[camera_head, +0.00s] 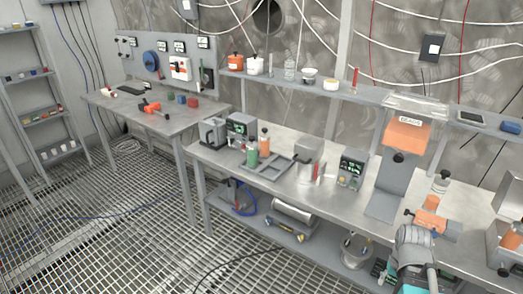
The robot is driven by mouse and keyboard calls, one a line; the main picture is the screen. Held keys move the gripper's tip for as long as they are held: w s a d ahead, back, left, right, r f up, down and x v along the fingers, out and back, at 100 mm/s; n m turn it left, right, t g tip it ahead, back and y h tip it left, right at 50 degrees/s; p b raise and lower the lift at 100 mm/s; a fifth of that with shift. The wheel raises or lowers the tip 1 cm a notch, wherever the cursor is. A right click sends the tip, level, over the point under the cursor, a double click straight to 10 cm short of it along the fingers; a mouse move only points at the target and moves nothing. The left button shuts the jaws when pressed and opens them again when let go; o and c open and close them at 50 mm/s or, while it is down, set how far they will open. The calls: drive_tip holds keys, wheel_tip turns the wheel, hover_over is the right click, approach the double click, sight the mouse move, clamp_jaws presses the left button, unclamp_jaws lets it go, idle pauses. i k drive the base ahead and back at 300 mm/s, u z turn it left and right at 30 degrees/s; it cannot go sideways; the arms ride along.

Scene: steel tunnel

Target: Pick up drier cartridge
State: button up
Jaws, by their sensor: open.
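I cannot tell for certain which object is the drier cartridge. One candidate is an orange cylinder with a dark end (431,222), lying on the right part of the long steel bench, partly behind a grey ribbed part. Another is a silver cylinder (295,212) lying on the bench's lower shelf. A grey and teal part, seemingly my arm, rises from the bottom edge at right. I make out no gripper fingers.
The long steel bench (342,214) carries a grey tray (268,167), instruments and a tall grey stand with an orange block (407,136). A wall shelf above holds containers. A left table (113,106) holds tools. The grated floor (130,235) is largely clear, with loose cables.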

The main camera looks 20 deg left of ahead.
sight(264, 138)
drive_tip(key=u, duration=2.4)
drive_tip(key=i, duration=0.8)
drive_tip(key=z, duration=0.3)
